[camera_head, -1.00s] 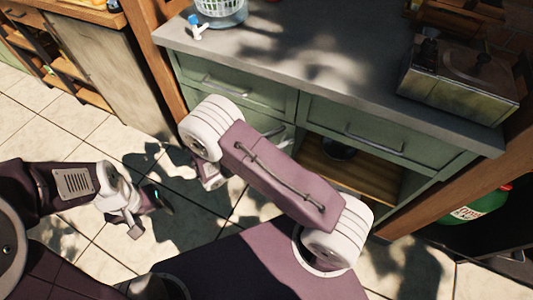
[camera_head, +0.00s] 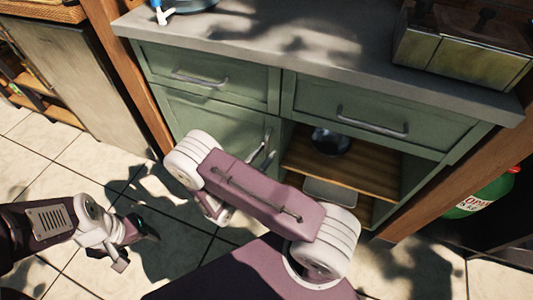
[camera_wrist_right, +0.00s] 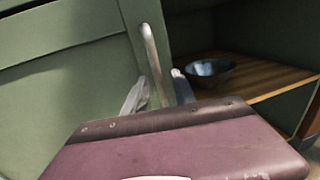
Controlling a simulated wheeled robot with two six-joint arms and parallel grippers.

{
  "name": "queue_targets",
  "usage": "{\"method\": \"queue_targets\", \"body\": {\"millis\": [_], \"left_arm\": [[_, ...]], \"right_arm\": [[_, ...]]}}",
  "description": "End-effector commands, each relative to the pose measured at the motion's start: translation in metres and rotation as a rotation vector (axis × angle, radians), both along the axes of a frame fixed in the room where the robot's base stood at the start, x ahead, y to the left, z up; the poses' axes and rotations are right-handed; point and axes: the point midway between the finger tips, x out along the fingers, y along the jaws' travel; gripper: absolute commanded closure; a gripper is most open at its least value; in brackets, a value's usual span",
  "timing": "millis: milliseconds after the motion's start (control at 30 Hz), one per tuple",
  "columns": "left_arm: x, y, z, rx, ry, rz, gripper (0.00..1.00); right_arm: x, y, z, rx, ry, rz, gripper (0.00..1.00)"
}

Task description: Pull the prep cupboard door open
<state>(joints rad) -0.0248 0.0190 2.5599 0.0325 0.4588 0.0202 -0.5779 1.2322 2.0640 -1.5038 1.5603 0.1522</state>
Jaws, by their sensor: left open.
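The green prep cupboard door (camera_head: 205,122) is below the left drawer in the head view and looks closed. Its upright metal handle (camera_head: 268,138) is near the door's right edge. In the right wrist view the handle (camera_wrist_right: 150,50) runs down between the two fingers of my right gripper (camera_wrist_right: 160,92). The fingers look apart, one on each side of the handle; whether they touch it is unclear. My own arm covers most of this gripper in the head view. My left gripper (camera_head: 125,245) is open and empty over the floor tiles, left of the cupboard.
An open shelf bay right of the door holds a dark bowl (camera_head: 330,142). Two drawers with bar handles are above, under the grey countertop (camera_head: 250,45). A wooden post (camera_head: 135,85) stands at the left. A green bottle (camera_head: 485,195) is at the right.

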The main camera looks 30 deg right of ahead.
Motion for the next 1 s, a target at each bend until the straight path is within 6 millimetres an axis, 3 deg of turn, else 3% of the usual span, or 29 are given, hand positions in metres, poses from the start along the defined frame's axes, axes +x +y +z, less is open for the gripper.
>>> {"method": "queue_targets", "body": {"millis": [300,400,433,1000], "left_arm": [[-0.0001,0.0001,-0.0014,0.0,0.0,0.0,0.3],[-0.0001,0.0001,-0.0014,0.0,0.0,0.0,0.3],[-0.0001,0.0001,-0.0014,0.0,0.0,0.0,0.3],[0.0001,0.0,-0.0015,0.0,0.0,0.0,0.3]], "right_arm": [[0.0028,-0.0051,0.0005,0.0,0.0,0.0,0.67],[0.0028,-0.005,0.0004,0.0,0.0,0.0,0.95],[0.0028,-0.005,0.0004,0.0,0.0,0.0,1.0],[0.0027,-0.0048,0.0003,0.0,0.0,0.0,1.0]]}}
